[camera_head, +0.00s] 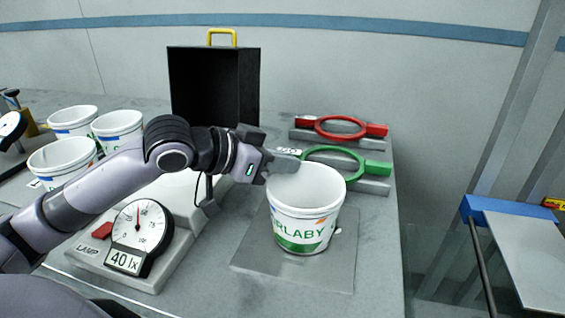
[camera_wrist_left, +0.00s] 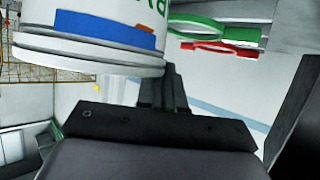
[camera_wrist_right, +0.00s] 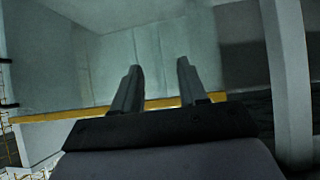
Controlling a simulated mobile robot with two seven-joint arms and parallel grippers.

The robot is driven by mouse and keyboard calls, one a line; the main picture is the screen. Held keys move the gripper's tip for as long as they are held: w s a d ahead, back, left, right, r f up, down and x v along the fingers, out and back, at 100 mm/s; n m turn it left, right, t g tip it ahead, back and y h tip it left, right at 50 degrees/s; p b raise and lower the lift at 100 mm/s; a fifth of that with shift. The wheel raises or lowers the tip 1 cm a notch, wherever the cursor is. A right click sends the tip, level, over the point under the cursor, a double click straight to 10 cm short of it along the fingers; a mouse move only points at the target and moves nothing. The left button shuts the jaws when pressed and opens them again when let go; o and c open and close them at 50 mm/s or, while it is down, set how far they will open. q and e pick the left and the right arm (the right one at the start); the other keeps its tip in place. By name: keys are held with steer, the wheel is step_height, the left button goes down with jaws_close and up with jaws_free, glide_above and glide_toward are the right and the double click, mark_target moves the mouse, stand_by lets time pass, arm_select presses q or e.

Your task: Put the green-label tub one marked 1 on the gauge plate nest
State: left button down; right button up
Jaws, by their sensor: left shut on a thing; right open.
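A white tub (camera_head: 305,210) with a green-banded label, part of its lettering readable as "RLABY", stands upright over a flat grey square plate (camera_head: 330,275). I cannot tell whether its base touches the plate, and I see no number 1 on it. My left gripper (camera_head: 284,161) is shut on the tub's rim at its back left. In the left wrist view the tub (camera_wrist_left: 90,25) fills the upper left, with a blue patch showing. My right gripper (camera_wrist_right: 160,88) is open and empty in the right wrist view, away from the table objects.
A dial gauge (camera_head: 140,228) with a "40 lx" readout stands left of the plate, under my left arm. Several white tubs (camera_head: 62,160) stand at the left. A black open box (camera_head: 213,85), a red ring tool (camera_head: 340,127) and a green ring tool (camera_head: 335,160) are behind.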

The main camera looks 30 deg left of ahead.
arm_select(q)
steer(key=c, duration=1.3)
jaws_free()
steer(key=shift+o, duration=0.2)
steer(key=shift+r, duration=0.1)
steer(key=b+v, duration=0.4)
steer(key=v, duration=0.8)
arm_select(e)
steer(key=shift+w+a+f, duration=0.15)
steer(key=shift+a+f, duration=0.05)
steer(key=shift+f, duration=0.4)
steer(key=shift+w+a+f, duration=0.15)
steer(key=shift+a+f, duration=0.05)
steer(key=shift+f, duration=0.4)
steer(key=shift+d, duration=0.1)
